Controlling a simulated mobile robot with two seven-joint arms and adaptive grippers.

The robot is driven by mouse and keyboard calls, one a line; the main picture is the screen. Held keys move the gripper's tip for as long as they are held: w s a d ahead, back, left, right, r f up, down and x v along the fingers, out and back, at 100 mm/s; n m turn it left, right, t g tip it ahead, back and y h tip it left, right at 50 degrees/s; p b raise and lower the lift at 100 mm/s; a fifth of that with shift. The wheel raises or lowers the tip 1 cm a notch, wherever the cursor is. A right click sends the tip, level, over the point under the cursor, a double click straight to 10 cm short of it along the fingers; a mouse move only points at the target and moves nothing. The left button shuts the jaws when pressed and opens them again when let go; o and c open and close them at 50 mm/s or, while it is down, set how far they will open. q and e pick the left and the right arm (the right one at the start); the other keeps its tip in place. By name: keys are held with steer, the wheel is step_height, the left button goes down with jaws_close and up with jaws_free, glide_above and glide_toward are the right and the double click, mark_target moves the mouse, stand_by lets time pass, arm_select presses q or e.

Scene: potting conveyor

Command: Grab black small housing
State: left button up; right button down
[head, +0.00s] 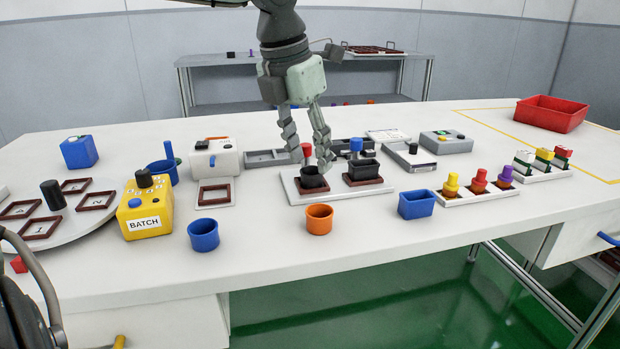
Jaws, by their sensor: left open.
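Two black open-topped housings sit in brown frames on a white fixture plate (336,195) in the middle of the table. The left, smaller black housing (312,181) is under my left gripper (312,163). The right black housing (362,173) is wider and rectangular. My left gripper points down and is open, its fingertips to either side of the small housing's top. I cannot tell whether they touch it. My right gripper is not in view.
In front stand a blue cup (203,235), an orange cup (319,220) and a blue rectangular cup (416,205). A yellow BATCH box (147,212) is at left. A tray of coloured plugs (480,198) is at right. A red bin (550,115) stands far right.

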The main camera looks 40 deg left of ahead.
mark_target(312, 178)
arm_select(q)
steer(key=shift+x, duration=1.5)
steer(key=shift+s+a, duration=0.1)
steer(key=shift+c, duration=0.6)
steer(key=c, duration=0.5)
steer(key=shift+o, duration=0.2)
steer(key=shift+r, duration=0.15)
